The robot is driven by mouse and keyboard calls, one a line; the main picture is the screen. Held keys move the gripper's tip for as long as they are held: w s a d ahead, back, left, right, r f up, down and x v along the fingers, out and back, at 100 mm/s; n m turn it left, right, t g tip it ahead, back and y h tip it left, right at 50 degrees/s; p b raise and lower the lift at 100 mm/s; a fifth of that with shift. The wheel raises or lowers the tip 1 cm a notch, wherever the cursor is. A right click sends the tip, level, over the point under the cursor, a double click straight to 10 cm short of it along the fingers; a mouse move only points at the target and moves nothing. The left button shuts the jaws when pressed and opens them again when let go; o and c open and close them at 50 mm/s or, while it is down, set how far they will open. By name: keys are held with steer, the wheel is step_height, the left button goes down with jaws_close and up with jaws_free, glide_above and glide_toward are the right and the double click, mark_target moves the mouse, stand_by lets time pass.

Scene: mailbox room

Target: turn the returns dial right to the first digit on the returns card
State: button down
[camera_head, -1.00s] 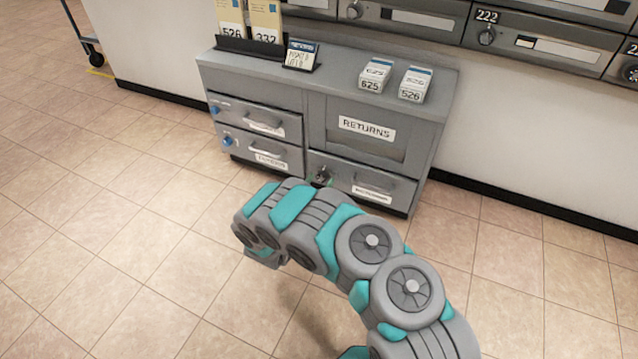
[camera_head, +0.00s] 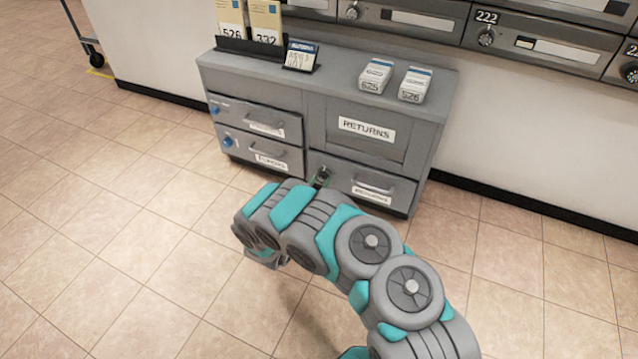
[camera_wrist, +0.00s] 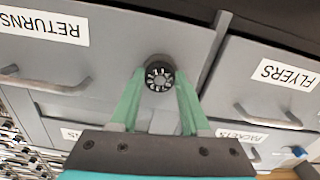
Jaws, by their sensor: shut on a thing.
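The returns dial, a dark round knob with light marks, shows in the wrist view (camera_wrist: 159,78) on the grey front of the returns drawer. It is partly seen in the head view (camera_head: 322,175), low on the cabinet. My gripper (camera_wrist: 160,88) has its green fingers on both sides of the dial, shut on it. The digits and pointer are too small to read. A small card with a blue top (camera_head: 301,56) stands on the cabinet top; its handwriting is too blurred to read.
The grey cabinet (camera_head: 440,95) has a RETURNS panel (camera_head: 366,129) and drawers with handles. Two mail stacks (camera_head: 376,76) and a holder of tall cards (camera_head: 250,48) stand on top. Mailboxes (camera_head: 550,45) line the wall behind. The tiled floor (camera_head: 110,240) is clear at left.

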steer(key=shift+r, duration=0.1)
steer(key=shift+r+m+p, duration=0.15)
steer(key=shift+m+p, duration=0.35)
steer(key=shift+p, duration=0.55)
steer(key=m+p, duration=0.2)
steer(key=p, duration=0.1)
steer(key=shift+r+p, duration=0.15)
steer(key=shift+p, duration=0.25)
steer(key=m+p, duration=0.4)
steer(key=p, duration=0.1)
steer(key=shift+p, duration=0.35)
steer(key=m+p, duration=0.2)
steer(key=p, duration=0.1)
steer(key=shift+m, duration=0.4)
steer(key=shift+f+m+p, duration=0.25)
steer(key=shift+m+p, duration=0.35)
steer(key=shift+m, duration=0.3)
steer(key=m, duration=0.2)
steer(key=shift+f+m, duration=0.1)
steer(key=shift+m, duration=0.3)
steer(key=m+b, duration=0.1)
steer(key=m, duration=0.3)
steer(key=shift+b, duration=0.4)
steer(key=shift+a+m+b, duration=0.1)
steer(key=shift+m+b, duration=0.25)
steer(key=shift+m, duration=0.55)
